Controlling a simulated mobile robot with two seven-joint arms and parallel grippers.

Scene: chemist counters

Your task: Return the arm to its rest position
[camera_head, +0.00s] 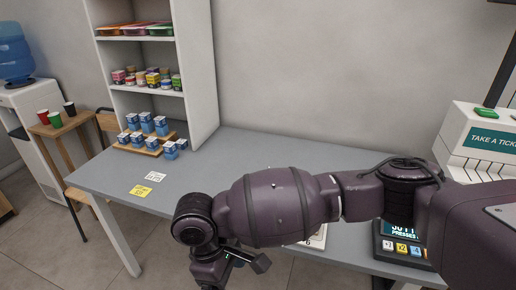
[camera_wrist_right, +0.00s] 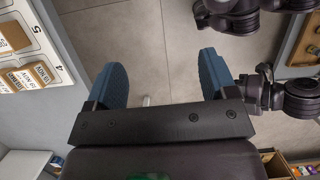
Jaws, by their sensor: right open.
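My right arm (camera_head: 282,204) comes in from the right in the head view and stretches leftward across the front of the grey counter (camera_head: 253,150). Its wrist bends down near the counter's front edge, low in the picture. In the right wrist view my right gripper (camera_wrist_right: 162,62) has its two blue fingers wide apart, with nothing between them but floor tiles beyond. Its fingertips cannot be made out in the head view.
Small blue-and-white boxes (camera_head: 137,139) stand on a wooden riser at the counter's left end, below a white shelf unit (camera_head: 203,80). A ticket dispenser (camera_head: 488,139) and a keypad display (camera_head: 402,247) are at right. The back middle counter is clear.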

